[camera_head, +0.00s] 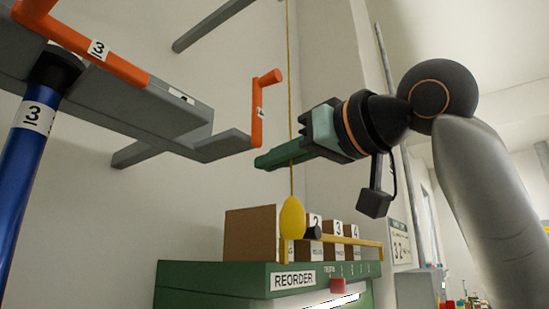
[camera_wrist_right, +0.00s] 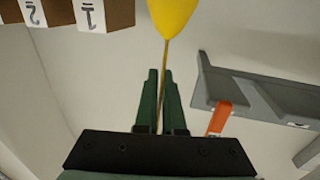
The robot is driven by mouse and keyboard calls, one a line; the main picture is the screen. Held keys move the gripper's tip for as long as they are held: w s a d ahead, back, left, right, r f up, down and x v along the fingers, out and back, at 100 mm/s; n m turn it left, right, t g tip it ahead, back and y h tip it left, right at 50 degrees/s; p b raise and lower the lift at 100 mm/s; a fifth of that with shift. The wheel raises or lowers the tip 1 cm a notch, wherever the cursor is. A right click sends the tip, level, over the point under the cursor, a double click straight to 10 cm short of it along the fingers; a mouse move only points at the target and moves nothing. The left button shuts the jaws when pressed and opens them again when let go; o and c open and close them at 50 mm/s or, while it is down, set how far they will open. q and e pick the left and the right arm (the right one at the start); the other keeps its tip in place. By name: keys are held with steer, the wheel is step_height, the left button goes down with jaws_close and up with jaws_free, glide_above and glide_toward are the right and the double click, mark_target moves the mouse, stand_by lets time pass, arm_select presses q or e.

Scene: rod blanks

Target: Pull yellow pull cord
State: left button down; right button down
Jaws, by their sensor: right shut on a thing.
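The yellow pull cord (camera_head: 289,70) hangs straight down from above. A yellow teardrop-shaped knob (camera_head: 292,218) is on its lower end, in front of the cardboard boxes. My right gripper (camera_head: 264,162) reaches in from the right, with its green fingers at the cord above the knob. In the right wrist view, the fingers (camera_wrist_right: 160,75) are shut on the cord, which runs between them to the knob (camera_wrist_right: 172,15). My left gripper is not in view.
A grey rack (camera_head: 135,108) with orange hooks (camera_head: 257,108) is just left of the cord. A blue rod (camera_head: 25,155) hangs at far left. Below stands a green REORDER unit (camera_head: 215,280) with numbered boxes (camera_head: 250,235) and a yellow rail (camera_head: 350,240).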

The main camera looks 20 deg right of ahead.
steer(key=c, duration=0.9)
jaws_free()
steer(key=shift+f, duration=0.15)
steer(key=shift+c, duration=0.2)
steer(key=shift+s, duration=0.1)
steer(key=b+v, duration=0.3)
steer(key=v, duration=0.9)
steer(key=shift+s, duration=0.15)
